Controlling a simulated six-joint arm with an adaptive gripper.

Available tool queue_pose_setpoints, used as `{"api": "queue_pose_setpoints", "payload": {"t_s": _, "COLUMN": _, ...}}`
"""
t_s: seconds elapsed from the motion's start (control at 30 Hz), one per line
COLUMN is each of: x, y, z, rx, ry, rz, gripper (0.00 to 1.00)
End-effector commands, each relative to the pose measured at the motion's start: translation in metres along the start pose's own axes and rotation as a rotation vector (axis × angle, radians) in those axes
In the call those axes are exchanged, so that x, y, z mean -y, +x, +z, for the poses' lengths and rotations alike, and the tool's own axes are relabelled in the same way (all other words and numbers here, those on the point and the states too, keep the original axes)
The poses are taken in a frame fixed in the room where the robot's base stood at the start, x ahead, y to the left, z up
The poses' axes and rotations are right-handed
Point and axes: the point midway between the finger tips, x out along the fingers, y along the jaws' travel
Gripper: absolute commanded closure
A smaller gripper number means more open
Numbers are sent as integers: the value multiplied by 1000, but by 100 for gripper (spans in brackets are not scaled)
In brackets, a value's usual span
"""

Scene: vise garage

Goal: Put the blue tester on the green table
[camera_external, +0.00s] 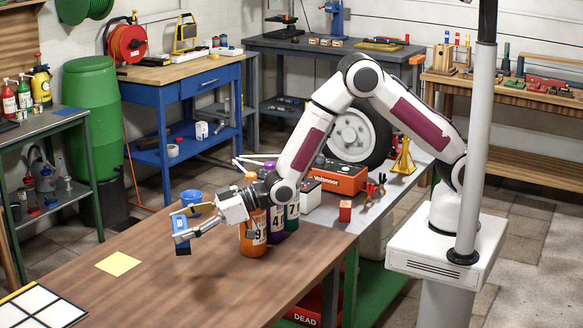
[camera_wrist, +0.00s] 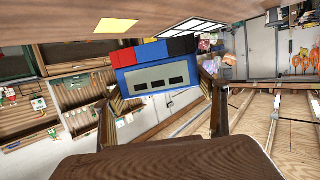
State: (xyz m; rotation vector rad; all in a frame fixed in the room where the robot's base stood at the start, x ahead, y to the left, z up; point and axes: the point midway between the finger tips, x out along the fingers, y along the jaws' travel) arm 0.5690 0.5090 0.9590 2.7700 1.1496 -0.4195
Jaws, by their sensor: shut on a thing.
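The blue tester (camera_external: 180,232) is held in my gripper (camera_external: 194,224), in the air above the left part of the brown wooden table. In the wrist view the blue tester (camera_wrist: 155,76) sits between my two fingers (camera_wrist: 162,92), with red, blue and black blocks on its edge and a grey face with dark slots. My gripper is shut on it. No table top in view is plainly green. A grey-topped table (camera_external: 44,124) with green legs stands at the left, and a grey top (camera_external: 330,222) beside the brown table also has green framing below.
The brown wooden table (camera_external: 225,283) has a yellow square (camera_external: 118,264) and a white-tiled panel (camera_external: 38,305) on it. Spray bottles (camera_external: 25,92) crowd the left table's back.

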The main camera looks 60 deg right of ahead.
Motion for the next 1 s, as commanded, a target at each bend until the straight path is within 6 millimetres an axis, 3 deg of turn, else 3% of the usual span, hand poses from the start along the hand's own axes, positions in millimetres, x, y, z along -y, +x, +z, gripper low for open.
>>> {"api": "queue_pose_setpoints", "payload": {"t_s": 0.27, "x": 0, "y": 3, "z": 9, "rx": 0, "ry": 0, "rz": 0, "gripper": 58}}
{"api": "queue_pose_setpoints", "payload": {"t_s": 0.7, "x": 0, "y": 17, "z": 55, "rx": 0, "ry": 0, "rz": 0, "gripper": 58}}
{"api": "queue_pose_setpoints", "payload": {"t_s": 1.0, "x": 0, "y": 19, "z": 58, "rx": -2, "ry": 0, "rz": 0, "gripper": 58}}
